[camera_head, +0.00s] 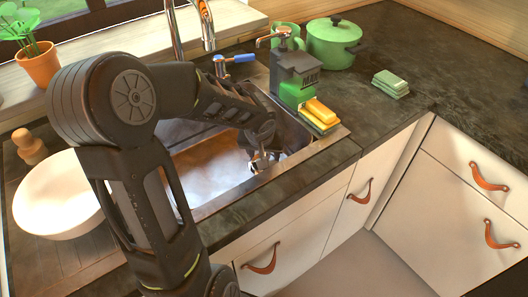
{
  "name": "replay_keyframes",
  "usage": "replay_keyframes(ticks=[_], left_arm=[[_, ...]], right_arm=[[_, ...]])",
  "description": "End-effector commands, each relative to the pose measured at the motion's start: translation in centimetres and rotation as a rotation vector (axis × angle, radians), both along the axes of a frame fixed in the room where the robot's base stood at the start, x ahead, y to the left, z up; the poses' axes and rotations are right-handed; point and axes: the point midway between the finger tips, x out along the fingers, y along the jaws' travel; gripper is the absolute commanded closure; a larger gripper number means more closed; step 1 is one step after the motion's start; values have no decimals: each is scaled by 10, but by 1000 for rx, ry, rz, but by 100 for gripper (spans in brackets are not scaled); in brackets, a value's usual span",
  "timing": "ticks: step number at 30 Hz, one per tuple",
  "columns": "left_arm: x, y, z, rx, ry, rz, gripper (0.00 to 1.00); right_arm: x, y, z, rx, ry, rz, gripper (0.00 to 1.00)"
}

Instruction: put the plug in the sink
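The sink (205,168) is a metal basin set in the dark counter, and my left arm crosses over part of it. My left gripper (260,163) points down over the right part of the basin. A small pale, shiny piece shows at its fingertips; I cannot tell whether it is the plug or part of the gripper. I cannot make out the plug or the drain clearly anywhere else. Whether the fingers are open or shut is too small to tell. My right gripper is not in view.
A steel faucet (206,22) stands behind the sink. A green pot (333,42) is farther back, a white bowl (50,205) at left. The right counter is largely clear.

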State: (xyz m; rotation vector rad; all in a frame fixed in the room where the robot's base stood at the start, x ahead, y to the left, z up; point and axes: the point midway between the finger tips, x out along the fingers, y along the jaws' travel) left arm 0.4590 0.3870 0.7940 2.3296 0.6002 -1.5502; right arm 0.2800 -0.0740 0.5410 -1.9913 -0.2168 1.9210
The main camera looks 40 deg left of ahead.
Motion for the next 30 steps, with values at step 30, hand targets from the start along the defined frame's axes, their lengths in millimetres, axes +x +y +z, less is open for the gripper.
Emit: replay_keyframes(ticks=[30], left_arm=[[-26, -14, 72, 1, -2, 0, 45]], right_arm=[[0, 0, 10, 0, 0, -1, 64]])
